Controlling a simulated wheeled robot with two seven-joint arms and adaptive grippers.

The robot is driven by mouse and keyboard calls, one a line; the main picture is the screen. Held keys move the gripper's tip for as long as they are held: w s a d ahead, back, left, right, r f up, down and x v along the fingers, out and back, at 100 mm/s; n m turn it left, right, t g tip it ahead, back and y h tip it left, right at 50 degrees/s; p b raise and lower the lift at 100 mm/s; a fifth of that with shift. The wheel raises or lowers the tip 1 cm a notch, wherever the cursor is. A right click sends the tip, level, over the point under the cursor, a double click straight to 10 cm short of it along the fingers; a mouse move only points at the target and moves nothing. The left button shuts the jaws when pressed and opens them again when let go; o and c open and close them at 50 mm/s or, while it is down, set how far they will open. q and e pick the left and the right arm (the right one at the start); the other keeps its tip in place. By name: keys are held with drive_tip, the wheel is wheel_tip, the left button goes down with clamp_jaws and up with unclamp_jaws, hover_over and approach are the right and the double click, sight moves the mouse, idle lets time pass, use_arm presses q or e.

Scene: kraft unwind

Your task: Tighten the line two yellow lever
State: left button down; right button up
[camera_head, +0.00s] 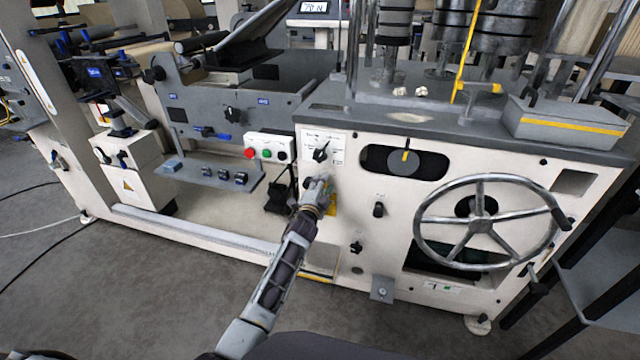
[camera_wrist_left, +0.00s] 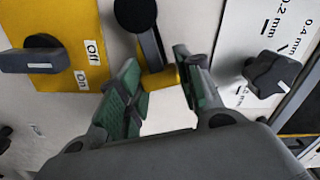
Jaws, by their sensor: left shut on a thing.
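A yellow lever end (camera_wrist_left: 160,79) sits between the green-padded fingers of my left gripper (camera_wrist_left: 158,98) in the left wrist view. The gripper is shut on it. A dark arm with a round black end (camera_wrist_left: 136,14) runs down to the yellow part. In the head view my left gripper (camera_head: 316,190) is at the left part of the white machine front and hides the lever there. I cannot read a line number on it. My right gripper is not in view.
A yellow On/Off plate with a dark knob (camera_wrist_left: 42,60) and a black dial (camera_wrist_left: 271,74) on a white mm scale flank the lever. A large handwheel (camera_head: 480,225), a start/stop button box (camera_head: 268,147) and a black oval slot (camera_head: 404,162) are nearby. The grey floor in front is clear.

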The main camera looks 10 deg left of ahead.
use_arm(q)
drive_tip(key=shift+d+f+m+b, duration=0.2)
drive_tip(key=shift+f+m+b, duration=0.45)
drive_tip(key=shift+m, duration=0.55)
drive_tip(key=shift+f+m, duration=0.45)
drive_tip(key=shift+m, duration=0.35)
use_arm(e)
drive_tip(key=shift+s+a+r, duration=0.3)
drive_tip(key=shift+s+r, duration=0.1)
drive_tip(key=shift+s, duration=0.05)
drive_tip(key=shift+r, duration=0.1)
use_arm(q)
drive_tip(key=c, duration=1.3)
unclamp_jaws()
drive_tip(key=o, duration=0.3)
drive_tip(key=shift+o, duration=0.2)
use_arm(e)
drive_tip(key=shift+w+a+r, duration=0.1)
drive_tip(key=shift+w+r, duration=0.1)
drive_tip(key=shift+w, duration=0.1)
